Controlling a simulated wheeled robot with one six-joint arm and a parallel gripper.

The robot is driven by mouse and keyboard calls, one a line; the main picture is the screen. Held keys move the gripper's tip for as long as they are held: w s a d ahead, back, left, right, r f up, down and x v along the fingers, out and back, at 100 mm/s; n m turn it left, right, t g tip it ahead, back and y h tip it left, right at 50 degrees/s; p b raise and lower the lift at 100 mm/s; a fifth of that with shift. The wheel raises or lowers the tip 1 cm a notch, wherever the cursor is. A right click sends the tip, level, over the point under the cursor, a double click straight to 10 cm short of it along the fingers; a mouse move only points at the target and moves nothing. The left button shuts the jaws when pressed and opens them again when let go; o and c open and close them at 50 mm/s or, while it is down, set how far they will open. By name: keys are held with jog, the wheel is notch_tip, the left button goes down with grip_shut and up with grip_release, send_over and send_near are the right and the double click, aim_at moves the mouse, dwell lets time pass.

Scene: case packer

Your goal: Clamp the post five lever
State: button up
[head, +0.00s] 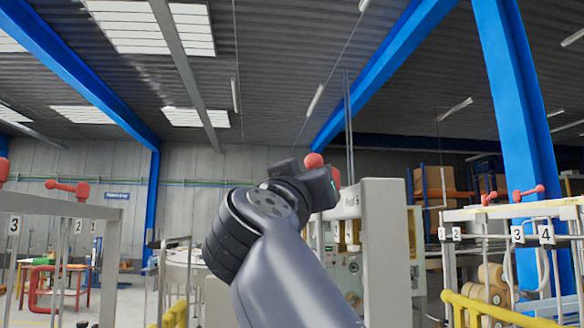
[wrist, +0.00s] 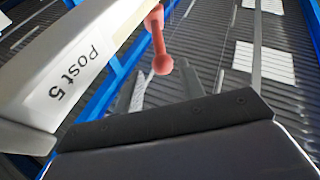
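The post five lever is a red lever with a ball end (wrist: 160,45); in the wrist view it hangs down from the top toward the gap between my fingertips. Its red ball (head: 314,160) shows just above my gripper in the head view. The pale post (wrist: 75,70) beside it reads "Post 5"; in the head view the post (head: 385,240) stands right of my arm, its label partly hidden. My gripper (head: 303,177) is raised at the lever. Its two grey fingers (wrist: 165,78) are apart, with the ball at or between their tips; contact cannot be told.
Other frames with red levers stand at left (head: 68,187) and right (head: 528,192), with numbered plates. Yellow rails (head: 490,310) run low at the right. A blue column (head: 520,110) rises at the right. The space above my arm is open.

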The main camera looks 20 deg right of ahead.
jog(key=p+x, duration=0.5)
jog(key=x, duration=0.3)
jog(key=shift+w+d+r, duration=0.2)
jog(key=shift+d+r, duration=0.1)
jog(key=shift+p+x, duration=0.35)
jog(key=shift+x, duration=0.4)
jog(key=shift+f, duration=0.2)
jog(key=shift+c, duration=0.4)
grip_shut()
